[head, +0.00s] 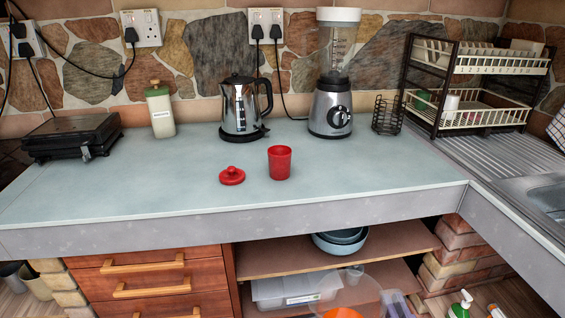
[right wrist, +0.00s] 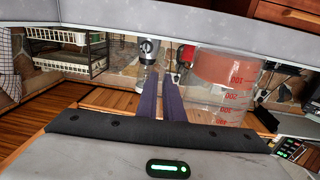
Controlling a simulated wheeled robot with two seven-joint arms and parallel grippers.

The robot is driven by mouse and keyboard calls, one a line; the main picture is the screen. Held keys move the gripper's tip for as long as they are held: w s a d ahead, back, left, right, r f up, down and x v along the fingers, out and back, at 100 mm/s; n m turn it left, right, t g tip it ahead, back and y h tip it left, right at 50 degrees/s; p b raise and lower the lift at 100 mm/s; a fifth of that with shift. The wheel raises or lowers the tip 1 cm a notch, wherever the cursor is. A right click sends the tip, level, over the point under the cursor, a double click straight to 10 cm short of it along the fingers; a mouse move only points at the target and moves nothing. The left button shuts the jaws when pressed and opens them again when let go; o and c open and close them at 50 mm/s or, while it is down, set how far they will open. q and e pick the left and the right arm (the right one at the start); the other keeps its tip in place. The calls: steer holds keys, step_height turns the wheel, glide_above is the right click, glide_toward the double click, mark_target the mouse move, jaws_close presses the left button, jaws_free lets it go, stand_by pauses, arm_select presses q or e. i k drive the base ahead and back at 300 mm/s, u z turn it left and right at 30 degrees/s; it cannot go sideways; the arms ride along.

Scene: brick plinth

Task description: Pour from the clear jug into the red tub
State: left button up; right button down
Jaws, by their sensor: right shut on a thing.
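The red tub (head: 280,163) stands upright and open on the worktop, with its red lid (head: 232,176) lying beside it to the left. The clear jug (head: 362,290) is at the bottom edge of the head view, in front of the worktop and partly cut off. Orange contents (head: 343,313) lie in its bottom. In the right wrist view, which is upside down, the jug (right wrist: 215,108) has red markings and looks about upright. My right gripper (right wrist: 163,78) is shut on the jug; the exact grip point is hard to see. My left gripper is out of view.
Behind the tub stand a kettle (head: 241,108), a blender (head: 331,105) and a cream bottle (head: 160,110). A black grill (head: 72,138) is at the left, a dish rack (head: 470,85) at the right. The worktop (head: 370,165) around the tub's front and right is clear.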

mark_target(279, 157)
steer(key=k, duration=0.15)
steer(key=z, duration=1.15)
steer(key=i, duration=0.9)
steer(key=u, duration=1.85)
